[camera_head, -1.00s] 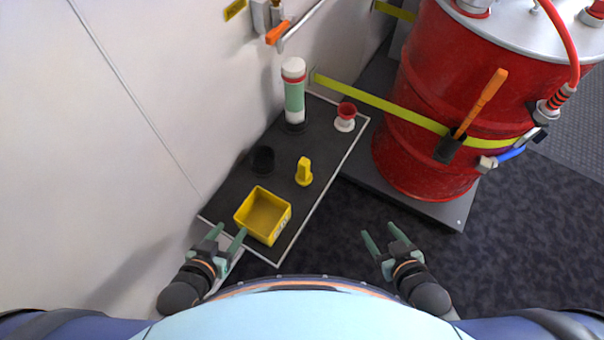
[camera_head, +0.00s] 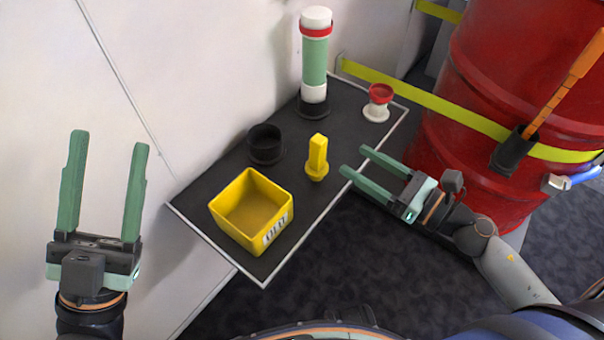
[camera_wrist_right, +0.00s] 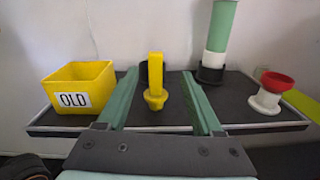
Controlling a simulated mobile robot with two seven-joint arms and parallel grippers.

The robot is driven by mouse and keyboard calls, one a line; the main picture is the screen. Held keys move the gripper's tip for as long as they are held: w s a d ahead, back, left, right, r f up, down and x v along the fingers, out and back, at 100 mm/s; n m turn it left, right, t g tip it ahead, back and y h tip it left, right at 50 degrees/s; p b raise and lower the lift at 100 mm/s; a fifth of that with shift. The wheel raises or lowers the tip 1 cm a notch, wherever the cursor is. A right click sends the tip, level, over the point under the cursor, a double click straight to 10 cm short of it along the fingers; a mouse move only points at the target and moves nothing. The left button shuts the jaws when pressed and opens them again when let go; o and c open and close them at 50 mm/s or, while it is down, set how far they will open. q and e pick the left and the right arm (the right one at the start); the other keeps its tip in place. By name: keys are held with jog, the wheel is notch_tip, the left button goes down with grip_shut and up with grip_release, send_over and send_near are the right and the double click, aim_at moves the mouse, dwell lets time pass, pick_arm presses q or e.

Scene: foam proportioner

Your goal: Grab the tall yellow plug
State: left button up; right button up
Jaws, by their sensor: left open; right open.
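The tall yellow plug (camera_head: 317,158) stands upright on the dark shelf (camera_head: 205,200). It has a narrow block on top of a wider round base. In the right wrist view the plug (camera_wrist_right: 156,82) shows between the fingers of my right gripper (camera_wrist_right: 158,84). In the head view my right gripper (camera_head: 353,161) is open and empty, just right of the plug, its fingers pointing left towards it. Whether the fingers reach around the plug is not clear. My left gripper (camera_head: 108,142) is open and empty at the left, in front of the wall, away from the plug.
A yellow bin (camera_head: 232,222) marked OLD stands left of the plug. A black cup (camera_head: 266,144) is behind it. A green and white cylinder (camera_head: 314,65) and a red and white fitting (camera_head: 378,103) stand farther back. The red drum (camera_head: 468,110) is at the right.

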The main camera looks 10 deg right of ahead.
aim_at(325, 146)
jog(key=shift+n, duration=0.6)
jog(key=x, duration=0.3)
jog(key=p+x, duration=0.1)
jog(key=x, duration=0.1)
jog(key=p+x, duration=0.1)
jog(key=x, duration=0.2)
jog(key=shift+w+a+f, duration=0.1)
jog(key=shift+a+f, duration=0.15)
jog(key=shift+a, duration=0.2)
jog(key=shift+p+x, duration=0.35)
jog(key=shift+x, duration=0.85)
jog(key=shift+w+a+f, duration=0.1)
jog(key=shift+w+a, duration=0.2)
jog(key=shift+w, duration=0.05)
pick_arm(q)
jog(key=shift+w+a+r+n+y, duration=0.3)
jog(key=shift+w+r+n+y, duration=0.1)
jog(key=shift+r+y, duration=0.25)
pick_arm(e)
jog(key=shift+w+a+f, duration=0.1)
jog(key=shift+w+a, duration=0.15)
pick_arm(q)
jog(key=shift+s, duration=0.1)
pick_arm(e)
grip_shut()
